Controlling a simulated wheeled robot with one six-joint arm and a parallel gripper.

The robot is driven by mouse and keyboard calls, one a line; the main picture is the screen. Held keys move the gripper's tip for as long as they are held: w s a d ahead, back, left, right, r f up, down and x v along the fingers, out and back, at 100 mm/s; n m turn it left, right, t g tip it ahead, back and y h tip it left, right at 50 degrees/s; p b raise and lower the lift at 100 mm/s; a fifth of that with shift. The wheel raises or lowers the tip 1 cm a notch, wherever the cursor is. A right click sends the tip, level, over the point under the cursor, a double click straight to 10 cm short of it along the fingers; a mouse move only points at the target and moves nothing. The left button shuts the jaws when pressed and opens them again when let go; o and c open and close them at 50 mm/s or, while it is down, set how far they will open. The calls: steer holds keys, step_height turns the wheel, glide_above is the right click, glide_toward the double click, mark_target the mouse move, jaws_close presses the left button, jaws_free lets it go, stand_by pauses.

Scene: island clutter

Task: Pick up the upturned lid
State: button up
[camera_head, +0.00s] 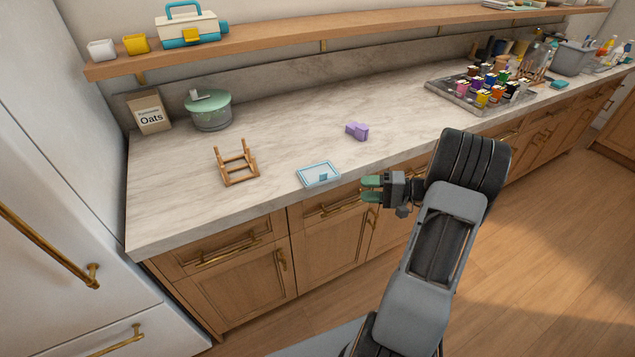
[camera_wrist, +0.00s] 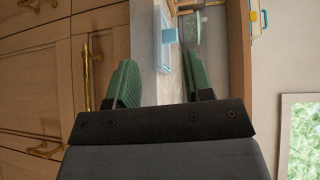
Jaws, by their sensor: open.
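The upturned lid (camera_head: 311,180) is a light blue rectangular lid with a raised rim and a small blue piece inside it. It lies flat on the marble counter near its front edge. It also shows in the wrist view (camera_wrist: 157,50), beyond and between my fingers. My gripper (camera_head: 368,189) is in front of the counter's edge, to the right of the lid and apart from it. Its two green fingers are spread and empty, and they also show in the wrist view (camera_wrist: 160,88).
A wooden rack-like stand (camera_head: 239,178) is left of the lid, and a purple object (camera_head: 357,131) is behind it to the right. A green-lidded pot (camera_head: 211,118) and oats bag (camera_head: 150,113) stand at the back left. Brass handles (camera_head: 233,250) stick out below the counter.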

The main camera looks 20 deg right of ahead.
steer(key=d+f+t, duration=0.2)
steer(key=d, duration=0.1)
steer(key=m+p, duration=0.1)
glide_toward(327, 182)
steer(key=x, duration=0.2)
steer(key=shift+t, duration=0.4)
steer(key=shift+f+p+x, duration=0.15)
steer(key=shift+p+x, duration=0.45)
steer(key=shift+x, duration=1)
steer(key=shift+f+p+x, duration=0.1)
steer(key=shift+p+x, duration=0.45)
steer(key=shift+x, duration=1)
steer(key=shift+s, duration=0.1)
steer(key=shift+c, duration=0.4)
jaws_close()
